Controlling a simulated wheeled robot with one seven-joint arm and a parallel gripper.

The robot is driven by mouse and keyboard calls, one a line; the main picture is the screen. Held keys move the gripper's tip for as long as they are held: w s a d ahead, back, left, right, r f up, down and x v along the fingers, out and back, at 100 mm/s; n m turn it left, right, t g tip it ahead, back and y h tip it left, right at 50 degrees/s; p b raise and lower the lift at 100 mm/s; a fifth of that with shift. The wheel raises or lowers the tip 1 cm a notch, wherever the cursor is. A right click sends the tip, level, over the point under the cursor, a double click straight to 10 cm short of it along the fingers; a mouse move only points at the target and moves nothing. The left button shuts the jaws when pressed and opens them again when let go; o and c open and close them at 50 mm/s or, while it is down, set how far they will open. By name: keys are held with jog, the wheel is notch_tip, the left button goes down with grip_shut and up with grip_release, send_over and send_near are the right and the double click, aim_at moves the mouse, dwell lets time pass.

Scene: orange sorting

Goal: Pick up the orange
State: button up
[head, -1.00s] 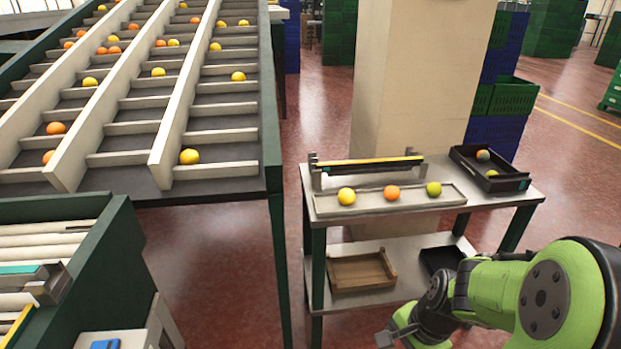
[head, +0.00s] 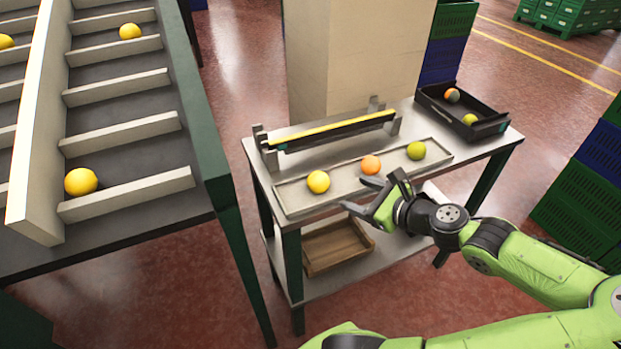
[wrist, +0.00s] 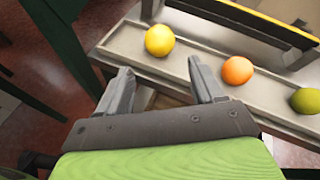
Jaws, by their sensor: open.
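The orange (head: 371,165) sits in the middle of a shallow grey tray (head: 291,196), between a yellow fruit (head: 318,181) on its left and a green fruit (head: 416,150) on its right. My gripper (head: 359,194) is open and empty at the tray's front edge, just short of the orange. In the wrist view the orange (wrist: 237,71) lies beyond and right of the right fingertip, apart from it. The yellow fruit (wrist: 160,40) shows beyond the gap between the fingers (wrist: 160,78). The green fruit (wrist: 306,101) is at the right edge.
A yellow-topped bar on a stand (head: 331,131) runs behind the tray. A black crate (head: 431,104) with two fruits stands at the cart's back right. A wooden crate (head: 337,257) is on the lower shelf. A sloped sorting table (head: 130,141) stands left.

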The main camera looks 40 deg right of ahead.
aim_at(325, 184)
jog(key=b+x, duration=0.1)
jog(key=x, duration=0.3)
jog(key=b+x, duration=0.2)
jog(key=x, duration=0.3)
jog(key=b+x, duration=0.1)
jog(key=x, duration=0.3)
jog(key=shift+w+f+b, duration=0.1)
jog(key=shift+f+b, duration=0.2)
jog(key=shift+f, duration=0.1)
jog(key=shift+r, duration=0.1)
jog(key=c, duration=0.8)
